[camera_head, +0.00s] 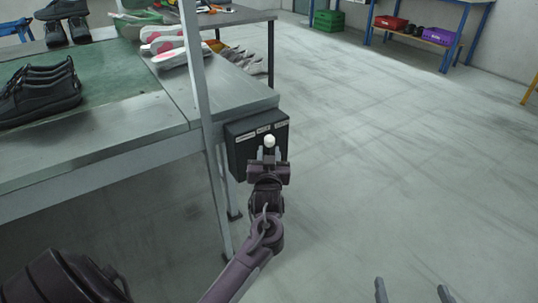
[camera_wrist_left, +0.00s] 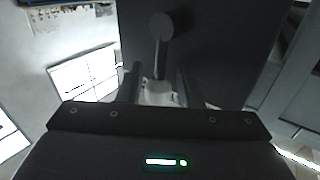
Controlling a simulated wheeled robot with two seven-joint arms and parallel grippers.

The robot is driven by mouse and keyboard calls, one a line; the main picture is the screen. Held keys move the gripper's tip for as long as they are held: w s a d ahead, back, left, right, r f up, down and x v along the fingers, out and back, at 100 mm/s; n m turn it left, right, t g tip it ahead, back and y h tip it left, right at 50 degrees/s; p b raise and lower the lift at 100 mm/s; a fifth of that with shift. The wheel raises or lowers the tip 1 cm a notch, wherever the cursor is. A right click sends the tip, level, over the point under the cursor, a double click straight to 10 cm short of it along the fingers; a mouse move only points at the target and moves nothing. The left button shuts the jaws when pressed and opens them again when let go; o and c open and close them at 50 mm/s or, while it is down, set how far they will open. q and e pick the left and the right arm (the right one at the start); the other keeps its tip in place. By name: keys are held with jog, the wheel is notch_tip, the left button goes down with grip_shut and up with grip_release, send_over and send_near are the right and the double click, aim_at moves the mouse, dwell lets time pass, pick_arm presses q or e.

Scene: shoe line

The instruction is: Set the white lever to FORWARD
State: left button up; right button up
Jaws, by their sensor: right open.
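The white lever's round knob (camera_head: 270,141) stands out in front of a black control box (camera_head: 240,150) on the end of the conveyor bench. Pale labels line the top of the box; their words are too small to read. My left gripper (camera_head: 269,155) is at the lever, its fingers pointing at the box. In the left wrist view, the pale knob (camera_wrist_left: 157,90) lies between the two fingers, with slim gaps beside it. The lever's stem (camera_wrist_left: 158,58) runs to a dark round pivot. My right gripper (camera_head: 412,291) is open and empty at the bottom edge, far from the box.
The bench's metal edge (camera_head: 235,100) and upright post (camera_head: 196,70) stand left of the box. Black shoes (camera_head: 40,90) and white-and-pink shoe parts (camera_head: 165,42) lie on the bench. The grey floor (camera_head: 400,150) to the right is clear.

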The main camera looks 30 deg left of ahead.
pick_arm(q)
jog(key=shift+w+a, duration=0.1)
jog(key=shift+w, duration=0.05)
pick_arm(e)
jog(key=shift+w+r+t, duration=0.1)
jog(key=shift+r+t, duration=0.2)
